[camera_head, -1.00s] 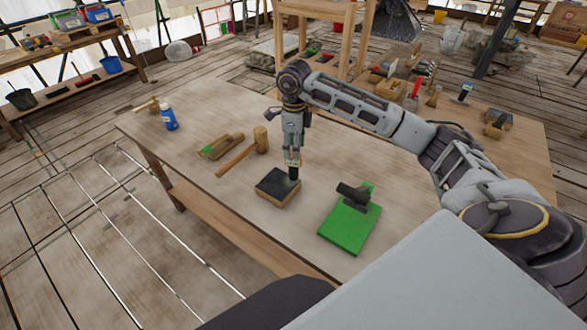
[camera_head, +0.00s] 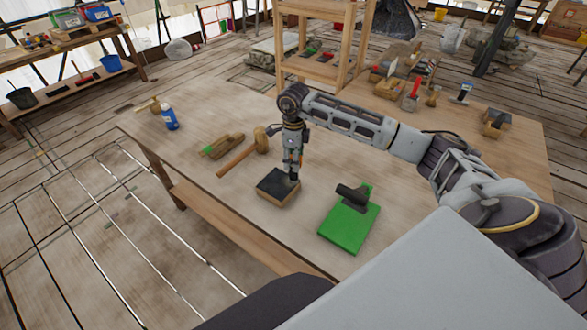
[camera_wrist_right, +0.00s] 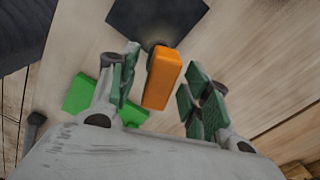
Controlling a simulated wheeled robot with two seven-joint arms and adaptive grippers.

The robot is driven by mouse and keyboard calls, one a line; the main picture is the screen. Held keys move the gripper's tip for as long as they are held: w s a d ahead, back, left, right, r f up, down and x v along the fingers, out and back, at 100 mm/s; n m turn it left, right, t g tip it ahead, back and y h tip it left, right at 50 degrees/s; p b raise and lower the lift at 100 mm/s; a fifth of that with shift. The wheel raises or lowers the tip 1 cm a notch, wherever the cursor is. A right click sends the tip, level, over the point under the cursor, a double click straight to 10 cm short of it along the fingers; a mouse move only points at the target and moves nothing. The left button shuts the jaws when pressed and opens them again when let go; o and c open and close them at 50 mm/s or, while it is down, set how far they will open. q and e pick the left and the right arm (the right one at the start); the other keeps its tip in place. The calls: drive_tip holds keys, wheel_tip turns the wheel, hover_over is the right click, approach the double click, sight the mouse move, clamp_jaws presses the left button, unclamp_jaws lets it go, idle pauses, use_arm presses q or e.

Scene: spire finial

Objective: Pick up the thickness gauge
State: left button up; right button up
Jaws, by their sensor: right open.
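An upright orange block (camera_wrist_right: 162,80), which I take to be the thickness gauge, shows in the right wrist view beside a dark-topped wooden block (camera_wrist_right: 155,18). In the head view that wooden block (camera_head: 277,188) lies on the table near its front edge, and my right gripper hides most of the gauge. My right gripper (camera_head: 293,171) points down at the block's back right corner. In the wrist view its green-padded fingers (camera_wrist_right: 162,66) are open, one on each side of the orange block, with gaps showing. My left gripper is not in view.
A green board (camera_head: 348,232) with a dark tool (camera_head: 352,194) on it lies to the right.

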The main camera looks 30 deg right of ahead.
drive_tip(key=shift+c, duration=0.2)
clamp_jaws()
idle(0.3)
drive_tip(key=shift+r, duration=0.15)
drive_tip(key=shift+r+b, duration=0.8)
drive_tip(key=shift+r, duration=4.05)
